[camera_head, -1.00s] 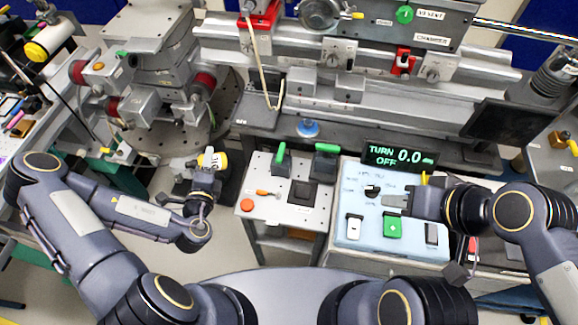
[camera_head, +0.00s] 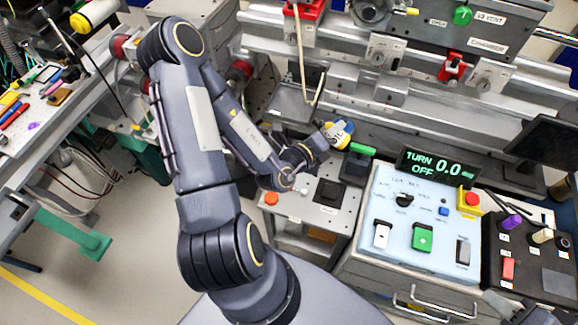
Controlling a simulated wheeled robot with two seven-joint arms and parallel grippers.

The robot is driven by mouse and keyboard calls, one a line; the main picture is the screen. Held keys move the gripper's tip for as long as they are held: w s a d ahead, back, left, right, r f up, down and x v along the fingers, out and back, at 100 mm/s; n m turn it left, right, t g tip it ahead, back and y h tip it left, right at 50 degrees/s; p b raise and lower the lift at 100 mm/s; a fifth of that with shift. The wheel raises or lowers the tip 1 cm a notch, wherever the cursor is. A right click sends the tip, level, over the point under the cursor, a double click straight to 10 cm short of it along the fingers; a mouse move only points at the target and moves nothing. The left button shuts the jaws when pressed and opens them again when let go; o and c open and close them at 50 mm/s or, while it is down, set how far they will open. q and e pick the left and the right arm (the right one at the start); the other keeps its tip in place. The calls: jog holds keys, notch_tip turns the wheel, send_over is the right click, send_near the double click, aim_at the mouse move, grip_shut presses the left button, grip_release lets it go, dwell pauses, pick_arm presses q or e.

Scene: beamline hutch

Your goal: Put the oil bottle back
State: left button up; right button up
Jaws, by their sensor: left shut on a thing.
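The oil bottle (camera_head: 338,135), small with yellow and white parts, is tilted in the jaws of my left gripper (camera_head: 322,140). The gripper is shut on it and hides part of it. Both are over the back of the small grey panel top (camera_head: 325,215), close to the green-handled part (camera_head: 362,150). A blue knob partly shows just behind the bottle. I cannot tell whether the bottle touches anything.
The panel carries an orange button (camera_head: 271,199) and a dark square block (camera_head: 330,193). A light-blue control box (camera_head: 400,255) and lit display (camera_head: 435,166) stand to the right. Rail machinery (camera_head: 380,90) runs behind. A tool bench (camera_head: 40,125) is at left.

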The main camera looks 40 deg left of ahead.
aim_at(318, 126)
pick_arm(q)
jog(key=a+m+h+b, duration=0.1)
jog(key=a+m+g+h+b, duration=0.1)
jog(key=m+b, duration=0.1)
jog(key=s+a+r+m+h+b, duration=0.1)
jog(key=m+b, duration=0.1)
jog(key=shift+a, duration=0.2)
jog(key=s+a+f+m+g+h+b, duration=0.1)
jog(key=s+a+f+m+b, duration=0.2)
jog(key=s+a+m+b, duration=0.35)
jog(key=s+a+f+m+g+h+b, duration=0.1)
jog(key=s+a+f+m+g+b, duration=0.15)
jog(key=s+m+b, duration=0.5)
jog(key=w+f+b, duration=0.1)
jog(key=w+f, duration=0.2)
jog(key=w+f+n+b, duration=0.1)
jog(key=w+f+b, duration=0.1)
jog(key=w+f, duration=0.1)
jog(key=w+f+n+t+b, duration=0.1)
jog(key=w+f, duration=0.2)
jog(key=w, duration=0.2)
jog(key=shift+w+a, duration=0.1)
jog(key=shift+w, duration=0.05)
jog(key=shift+w+f+b, duration=0.25)
jog(key=shift+f+b, duration=0.1)
jog(key=shift+w+f+b, duration=0.25)
jog(key=shift+f+b, duration=0.25)
jog(key=shift+f, duration=1.15)
